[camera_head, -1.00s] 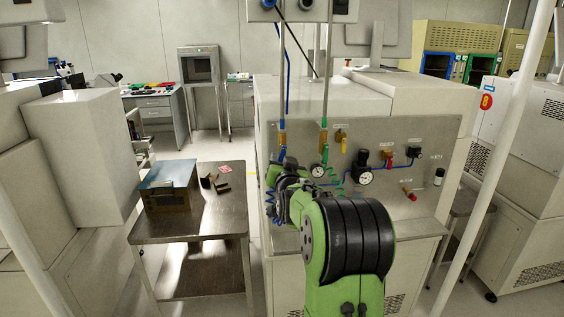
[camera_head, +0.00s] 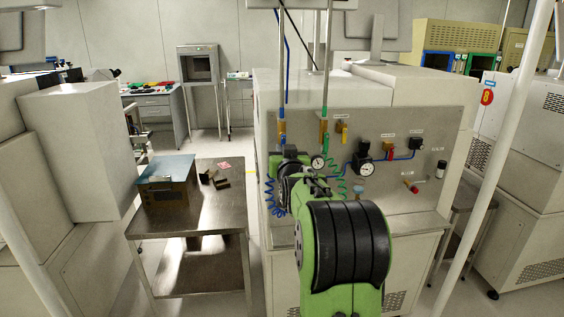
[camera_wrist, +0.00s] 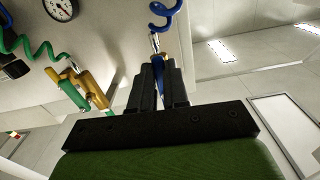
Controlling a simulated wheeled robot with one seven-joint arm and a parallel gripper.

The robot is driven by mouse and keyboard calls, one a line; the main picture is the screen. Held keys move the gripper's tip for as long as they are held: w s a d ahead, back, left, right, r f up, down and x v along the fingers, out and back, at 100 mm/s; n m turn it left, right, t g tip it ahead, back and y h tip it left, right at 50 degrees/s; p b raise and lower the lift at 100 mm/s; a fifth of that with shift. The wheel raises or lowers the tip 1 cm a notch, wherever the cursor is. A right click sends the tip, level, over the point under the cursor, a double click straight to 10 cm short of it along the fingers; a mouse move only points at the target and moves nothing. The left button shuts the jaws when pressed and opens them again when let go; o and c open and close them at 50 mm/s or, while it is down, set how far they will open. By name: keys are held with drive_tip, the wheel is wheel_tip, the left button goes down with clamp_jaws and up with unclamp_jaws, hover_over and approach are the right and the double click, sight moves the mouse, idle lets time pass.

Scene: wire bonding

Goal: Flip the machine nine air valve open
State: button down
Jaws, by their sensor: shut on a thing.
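The machine's grey panel (camera_head: 420,170) carries several small valves and gauges. My gripper (camera_wrist: 160,72) is shut on a slim blue valve handle (camera_wrist: 162,80), pinched between its black fingers. A metal fitting and a coiled blue hose (camera_wrist: 163,14) sit just beyond the fingertips. In the head view my gripper (camera_head: 290,156) is at the panel's left side, below the brass valve body (camera_head: 282,132) on the blue line; my arm hides the handle there. A second brass valve with a green handle (camera_wrist: 70,90) is left of my fingers in the wrist view, apart from them.
A gauge (camera_head: 318,162), a yellow-handled valve (camera_head: 342,128), a regulator with a gauge (camera_head: 367,169) and red-handled valves (camera_head: 389,151) are to the right. A green coiled hose (camera_wrist: 40,48) hangs close by. A metal side table (camera_head: 215,225) stands left of the machine.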

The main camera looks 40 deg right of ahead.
drive_tip(key=shift+d+n, duration=0.1)
drive_tip(key=shift+n, duration=0.3)
drive_tip(key=shift+s, duration=0.1)
drive_tip(key=c, duration=1.1)
unclamp_jaws()
drive_tip(key=b+v, duration=0.1)
drive_tip(key=v, duration=1.4)
drive_tip(key=shift+s+a, duration=0.25)
drive_tip(key=shift+a, duration=0.05)
